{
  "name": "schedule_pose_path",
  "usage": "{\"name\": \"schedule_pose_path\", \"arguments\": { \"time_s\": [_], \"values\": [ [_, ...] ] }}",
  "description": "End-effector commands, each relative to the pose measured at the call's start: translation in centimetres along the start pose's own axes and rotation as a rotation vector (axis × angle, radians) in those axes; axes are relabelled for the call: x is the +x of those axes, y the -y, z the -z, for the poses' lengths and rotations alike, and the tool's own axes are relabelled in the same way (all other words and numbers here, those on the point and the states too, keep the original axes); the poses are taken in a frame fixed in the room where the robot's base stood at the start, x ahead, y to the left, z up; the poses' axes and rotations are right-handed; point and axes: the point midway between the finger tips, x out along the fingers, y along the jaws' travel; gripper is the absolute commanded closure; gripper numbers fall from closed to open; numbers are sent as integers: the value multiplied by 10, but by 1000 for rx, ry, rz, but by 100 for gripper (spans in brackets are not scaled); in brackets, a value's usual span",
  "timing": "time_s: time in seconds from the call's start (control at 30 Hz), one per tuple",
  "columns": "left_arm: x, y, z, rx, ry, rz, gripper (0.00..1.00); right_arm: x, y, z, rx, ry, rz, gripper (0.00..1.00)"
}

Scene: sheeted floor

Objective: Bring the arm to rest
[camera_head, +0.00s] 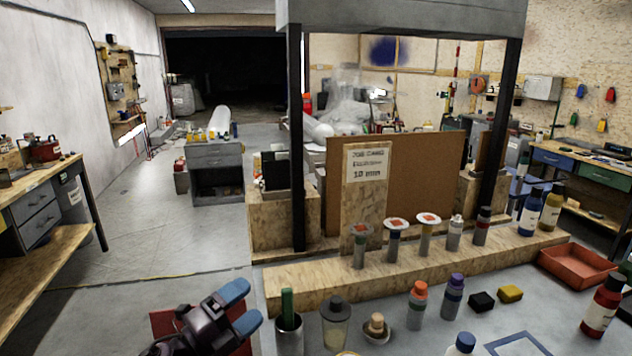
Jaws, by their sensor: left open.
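My left gripper (240,307) is at the lower left of the bench in the head view. Its two blue fingertips are apart with nothing between them. It is just left of a metal cup (289,335) with a green item standing in it. A dark red flat thing (163,322) shows partly behind and under the gripper; the gripper hides much of it. I cannot tell whether the gripper touches it. My right gripper is not in view.
A jar (336,325), orange-capped bottle (417,305) and purple-capped bottle (453,297) stand on the bench. A wooden ledge (310,281) behind carries several bottles. Dark posts (296,140) rise behind it. A red tray (577,266) is at right. Open floor (150,232) lies left.

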Motion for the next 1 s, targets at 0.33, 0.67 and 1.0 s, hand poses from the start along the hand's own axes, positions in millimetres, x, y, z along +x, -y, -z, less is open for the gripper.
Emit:
{"name": "schedule_pose_path", "arguments": {
  "time_s": [0.33,0.67,1.0],
  "values": [
    [-116,-100,-34,-997,658,-4,18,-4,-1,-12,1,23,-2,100],
    [-249,-177,12,-1402,1033,31,18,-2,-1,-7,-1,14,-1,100],
    [-315,-207,55,-1461,1190,4,18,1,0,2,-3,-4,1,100]
  ]
}}
